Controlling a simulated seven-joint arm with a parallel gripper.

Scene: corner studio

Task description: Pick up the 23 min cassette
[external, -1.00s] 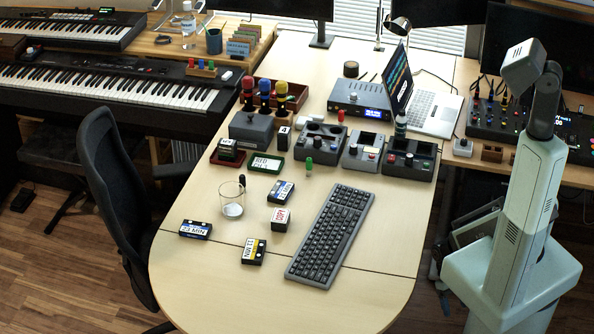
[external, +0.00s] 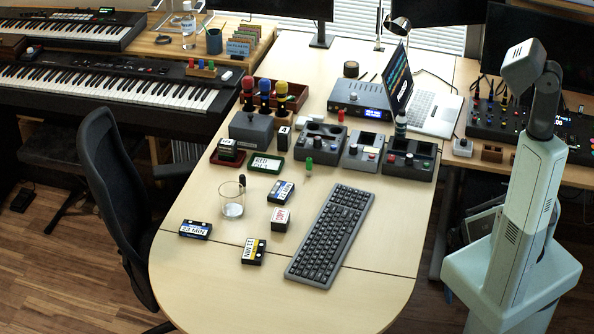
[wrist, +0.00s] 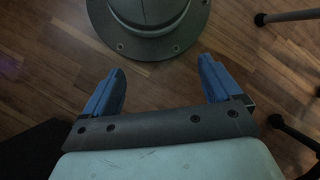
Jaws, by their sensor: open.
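The 23 min cassette (external: 195,229) lies flat near the left edge of the desk in the external view. It is black with a white and blue label, its text upside down. A cassette marked 11 MIN (external: 253,251), with a white and yellow label, lies to its right. Another blue-labelled cassette (external: 281,191) lies farther back; its text is too small to read surely. My gripper (wrist: 162,77) is open and empty in the wrist view, its blue fingers apart over the wooden floor. No cassette shows there. The external view does not show the gripper clearly.
A clear glass (external: 232,204) stands behind and right of the 23 min cassette. An office chair (external: 112,185) is at the left desk edge. The front of the desk (external: 260,300) is clear.

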